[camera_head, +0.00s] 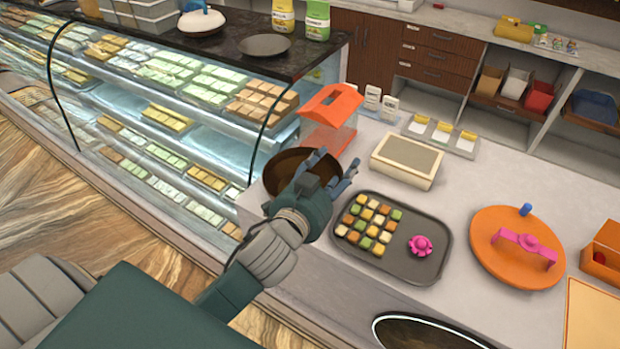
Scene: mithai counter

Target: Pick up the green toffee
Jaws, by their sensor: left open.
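A dark grey tray (437,273) on the counter holds several small cube-shaped sweets in green, orange-brown, cream and yellow. One green toffee (396,214) sits at the upper right of the cluster; other green pieces lie among the rest, and I cannot tell which is meant. My left gripper (336,166) is open, just beyond the tray's upper left corner and in front of a brown bowl (283,172), apart from the sweets in the picture. I see nothing between its fingers. It hides part of the bowl. My right gripper is not in view.
A pink flower-shaped object (420,245) lies on the tray. An orange round lid (490,265) with a pink handle is right of it. A cream box (405,150) and an orange-topped container (330,112) stand behind. A glass display case (150,110) borders the left.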

